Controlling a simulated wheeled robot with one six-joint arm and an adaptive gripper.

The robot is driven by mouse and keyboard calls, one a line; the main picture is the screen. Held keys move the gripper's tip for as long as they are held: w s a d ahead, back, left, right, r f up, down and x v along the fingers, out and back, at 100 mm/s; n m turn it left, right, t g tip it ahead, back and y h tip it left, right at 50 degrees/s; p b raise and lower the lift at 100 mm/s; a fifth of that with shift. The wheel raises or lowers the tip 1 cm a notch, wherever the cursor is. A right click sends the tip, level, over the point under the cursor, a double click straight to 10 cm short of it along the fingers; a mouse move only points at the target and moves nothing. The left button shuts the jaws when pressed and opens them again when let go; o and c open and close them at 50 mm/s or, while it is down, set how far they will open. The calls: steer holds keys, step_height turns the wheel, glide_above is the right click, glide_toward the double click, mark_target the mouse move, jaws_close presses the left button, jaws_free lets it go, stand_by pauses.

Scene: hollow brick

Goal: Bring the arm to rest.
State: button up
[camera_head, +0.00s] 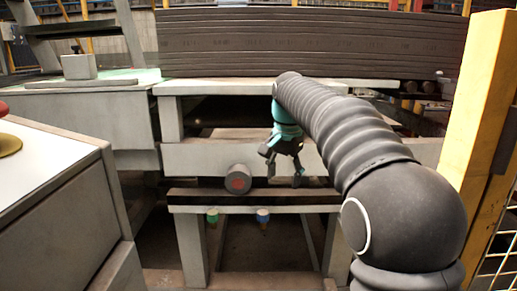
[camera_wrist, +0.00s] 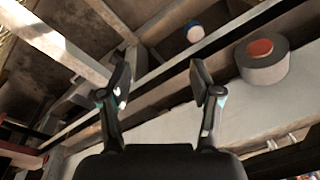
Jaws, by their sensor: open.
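My gripper (camera_head: 284,178) hangs at the end of my dark, ribbed arm in the head view, in front of the grey rack. Its two fingers are spread apart with nothing between them; the wrist view shows the same gap (camera_wrist: 161,82).
A green knob (camera_head: 212,215) and a blue knob (camera_head: 263,216) hang under the ledge. A stack of dark boards (camera_head: 315,42) lies on the rack's top. A white-topped cabinet (camera_head: 50,165) stands at left. A yellow post (camera_head: 480,100) stands close to my arm at right.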

steer(key=s+d+n+t, duration=0.15)
steer(key=s+d, duration=0.25)
steer(key=s, duration=0.6)
steer(key=s+d+f+n+t, duration=0.1)
steer(key=s+d+f+n, duration=0.1)
steer(key=s+f, duration=0.4)
steer(key=s+d+f+n+t, duration=0.1)
steer(key=s+d+f+n, duration=0.2)
steer(key=s, duration=1.3)
step_height(320, 180, down, 3)
steer(key=shift+s+t, duration=0.35)
steer(key=shift+s, duration=0.05)
